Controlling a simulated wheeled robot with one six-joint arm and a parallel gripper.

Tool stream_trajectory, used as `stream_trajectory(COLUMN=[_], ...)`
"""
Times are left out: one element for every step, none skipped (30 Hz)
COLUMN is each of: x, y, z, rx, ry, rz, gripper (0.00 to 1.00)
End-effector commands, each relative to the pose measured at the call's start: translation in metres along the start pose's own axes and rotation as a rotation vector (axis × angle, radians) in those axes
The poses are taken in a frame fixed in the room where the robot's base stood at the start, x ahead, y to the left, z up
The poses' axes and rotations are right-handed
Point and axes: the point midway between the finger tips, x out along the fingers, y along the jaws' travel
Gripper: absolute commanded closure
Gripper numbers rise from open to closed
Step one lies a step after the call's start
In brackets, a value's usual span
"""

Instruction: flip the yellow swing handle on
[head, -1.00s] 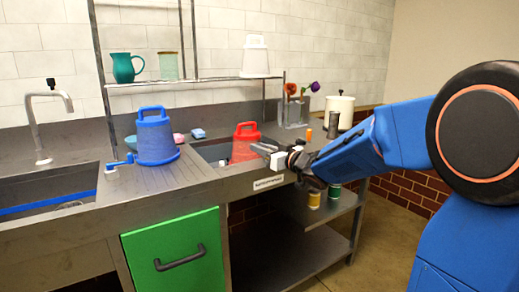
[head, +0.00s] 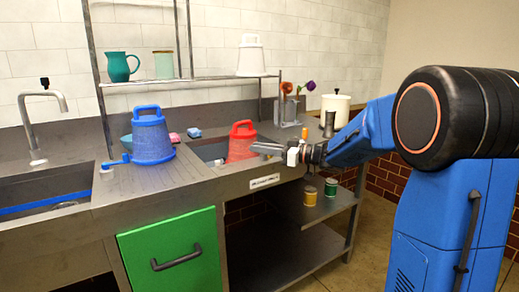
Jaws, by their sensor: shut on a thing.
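No yellow swing handle can be made out in the head view. A blue bucket-shaped vessel (head: 152,140) with a blue loop handle stands on the ribbed drainboard. A small blue lever (head: 115,161) shows at its left. A red vessel (head: 240,146) with a red loop handle stands in the basin to the right. My gripper (head: 264,148) reaches in from the right, its fingers pointing left close beside the red vessel; I cannot tell whether they touch it. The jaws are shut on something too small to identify.
A shelf (head: 200,80) above holds a teal jug (head: 118,67), a jar (head: 163,65) and a white vessel (head: 251,55). A white pot (head: 336,110) stands at the counter's right end. Two small jars (head: 331,187) sit on the lower shelf. A green door (head: 168,251) is below the counter.

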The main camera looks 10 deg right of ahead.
Motion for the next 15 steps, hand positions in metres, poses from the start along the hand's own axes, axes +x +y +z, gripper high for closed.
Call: stream_trajectory(x=[-0.0004, -0.0004, -0.0004, -0.0004, -0.0004, -0.0004, -0.0004, -0.0004, -0.0004, -0.0004, -0.0004, -0.0004, -0.0004, -0.0004, -0.0003], y=[0.0005, 0.0005, 0.0005, 0.0005, 0.0005, 0.0006, 0.0006, 0.0006, 0.0007, 0.0007, 0.0007, 0.0007, 0.0007, 0.0007, 0.0006], z=[0.0001, 0.0, 0.0, 0.0, -0.0001, -0.0001, -0.0001, -0.0001, -0.0001, -0.0002, -0.0002, -0.0002, -0.0002, -0.0002, -0.0002], rx=[0.0, 0.0, 0.0, 0.0, 0.0, 0.0, 0.0, 0.0, 0.0, 0.0, 0.0, 0.0, 0.0, 0.0, 0.0], ry=[0.0, 0.0, 0.0, 0.0, 0.0, 0.0, 0.0, 0.0, 0.0, 0.001, 0.001, 0.001, 0.0, 0.001, 0.001], rz=[-0.001, -0.001, -0.002, -0.002, -0.001, -0.001, -0.001, -0.001, -0.001, 0.0, 0.0, 0.0, 0.0, 0.0, 0.0], gripper=[1.0, 1.0, 1.0, 1.0, 1.0, 1.0, 1.0, 1.0, 1.0, 1.0, 0.8, 0.71, 0.66, 0.66, 0.66])
